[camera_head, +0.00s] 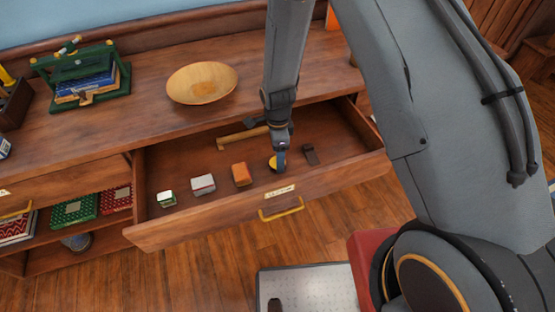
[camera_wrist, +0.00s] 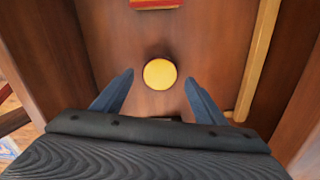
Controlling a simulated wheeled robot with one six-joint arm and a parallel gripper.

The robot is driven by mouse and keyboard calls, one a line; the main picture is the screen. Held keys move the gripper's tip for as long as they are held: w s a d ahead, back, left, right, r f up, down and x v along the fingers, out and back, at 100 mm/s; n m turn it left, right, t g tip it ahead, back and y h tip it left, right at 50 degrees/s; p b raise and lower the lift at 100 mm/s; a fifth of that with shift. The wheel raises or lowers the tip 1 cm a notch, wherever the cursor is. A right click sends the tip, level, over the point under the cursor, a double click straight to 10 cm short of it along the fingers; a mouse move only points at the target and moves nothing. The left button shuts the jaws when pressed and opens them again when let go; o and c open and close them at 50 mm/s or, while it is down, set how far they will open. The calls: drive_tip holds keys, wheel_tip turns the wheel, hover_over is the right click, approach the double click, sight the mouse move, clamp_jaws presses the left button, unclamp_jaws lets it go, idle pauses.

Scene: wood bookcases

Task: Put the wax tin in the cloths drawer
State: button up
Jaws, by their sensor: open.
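A round yellow tin (camera_head: 272,163), which looks like the wax tin, lies in the open drawer (camera_head: 330,183) and is partly hidden by my gripper (camera_head: 281,160) in the head view. In the wrist view the tin (camera_wrist: 160,73) lies between the tips of my open gripper (camera_wrist: 160,77), with a gap on each side. The fingers do not touch it. The label on the open drawer is too small to read. Another drawer (camera_head: 75,185) to the left is shut; its label is cut off at the picture edge, so I cannot tell which is the cloths drawer.
The open drawer also holds a green-and-white tin (camera_head: 166,198), a white-and-red box (camera_head: 203,184), an orange block (camera_head: 241,174), a dark piece (camera_head: 311,154) and a long yellowish bar (camera_head: 240,137). A wooden bowl (camera_head: 202,83) and a green press (camera_head: 85,75) stand on the top.

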wheel_tip(320, 180, up, 9)
drive_tip(key=b, duration=0.2)
drive_tip(key=s+d+r+n, duration=1.5)
drive_tip(key=n, duration=0.2)
drive_tip(key=shift+s+r+t, duration=0.2)
drive_tip(key=shift+r+t, duration=0.05)
drive_tip(key=shift+t, duration=0.15)
idle(0.5)
